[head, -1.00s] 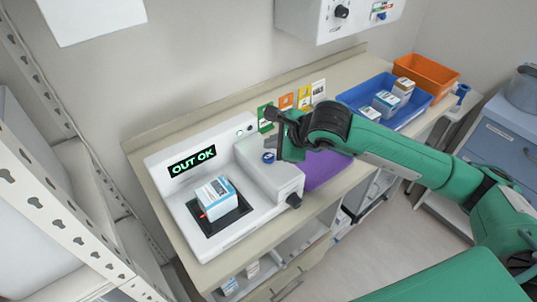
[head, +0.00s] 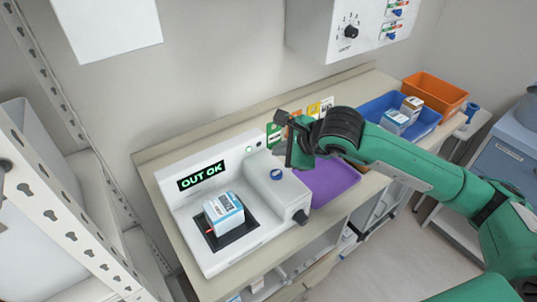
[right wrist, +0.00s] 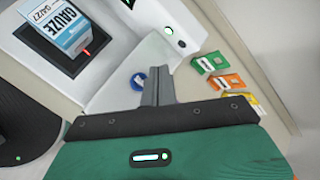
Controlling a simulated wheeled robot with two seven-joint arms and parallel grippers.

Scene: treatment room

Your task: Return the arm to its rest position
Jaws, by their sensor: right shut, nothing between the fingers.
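My right arm is green and black and reaches in from the right over the counter. Its gripper (head: 291,153) is shut and empty, raised near the machine's right block. In the right wrist view the closed fingers (right wrist: 157,87) point toward the machine's blue button (right wrist: 138,81), apart from any held thing. The white machine (head: 184,228) has a display (head: 202,175) reading "OUT OK". A gauze box (head: 224,214) sits on its black pad; the box also shows in the right wrist view (right wrist: 68,25). My left gripper is not in view.
A purple tray (head: 330,185) lies beside the machine, under my arm. A blue bin (head: 428,122) with boxes and an orange bin (head: 436,92) stand at the back right. A control box (head: 345,30) hangs on the wall above. A metal shelf post (head: 60,200) stands at the left.

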